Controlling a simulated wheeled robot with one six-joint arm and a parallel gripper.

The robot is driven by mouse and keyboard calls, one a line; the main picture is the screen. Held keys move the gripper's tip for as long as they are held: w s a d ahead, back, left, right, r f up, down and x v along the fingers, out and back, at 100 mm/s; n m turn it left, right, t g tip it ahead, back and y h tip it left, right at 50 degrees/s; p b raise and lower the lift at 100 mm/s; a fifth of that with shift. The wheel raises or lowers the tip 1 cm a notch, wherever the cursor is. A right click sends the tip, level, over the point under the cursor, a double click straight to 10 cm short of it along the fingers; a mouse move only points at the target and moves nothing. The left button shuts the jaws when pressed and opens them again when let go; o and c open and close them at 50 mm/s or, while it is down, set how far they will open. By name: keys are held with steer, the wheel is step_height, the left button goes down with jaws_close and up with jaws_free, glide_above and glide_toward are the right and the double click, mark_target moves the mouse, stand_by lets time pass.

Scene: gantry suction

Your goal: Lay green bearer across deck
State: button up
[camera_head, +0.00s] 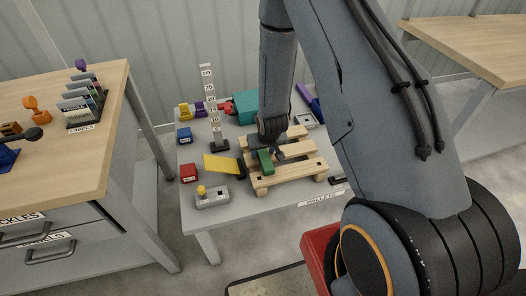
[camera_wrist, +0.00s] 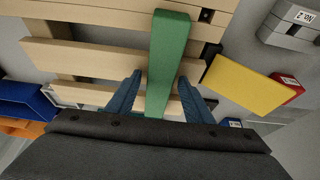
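The green bearer (camera_head: 265,161) lies across the slats of the wooden pallet deck (camera_head: 300,168), near its left side. In the wrist view the green bearer (camera_wrist: 170,40) runs crosswise over several slats of the deck (camera_wrist: 95,58). My gripper (camera_head: 270,146) is low over the deck at the bearer's far end. In the wrist view the fingers of my gripper (camera_wrist: 160,80) are apart, one on each side of the bearer, with a gap showing at the left finger. The bearer's near end is hidden by the gripper body.
A yellow plate (camera_head: 222,164), a red block (camera_head: 188,173), a blue block (camera_head: 184,135) and a grey box with a yellow knob (camera_head: 211,197) stand left of the pallet. A height post (camera_head: 212,110) and a teal-and-red item (camera_head: 243,107) stand behind.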

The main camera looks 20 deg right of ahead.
steer(key=shift+o, duration=0.3)
steer(key=shift+r, duration=0.1)
steer(key=shift+v, duration=3.85)
steer(key=shift+s+r, duration=0.1)
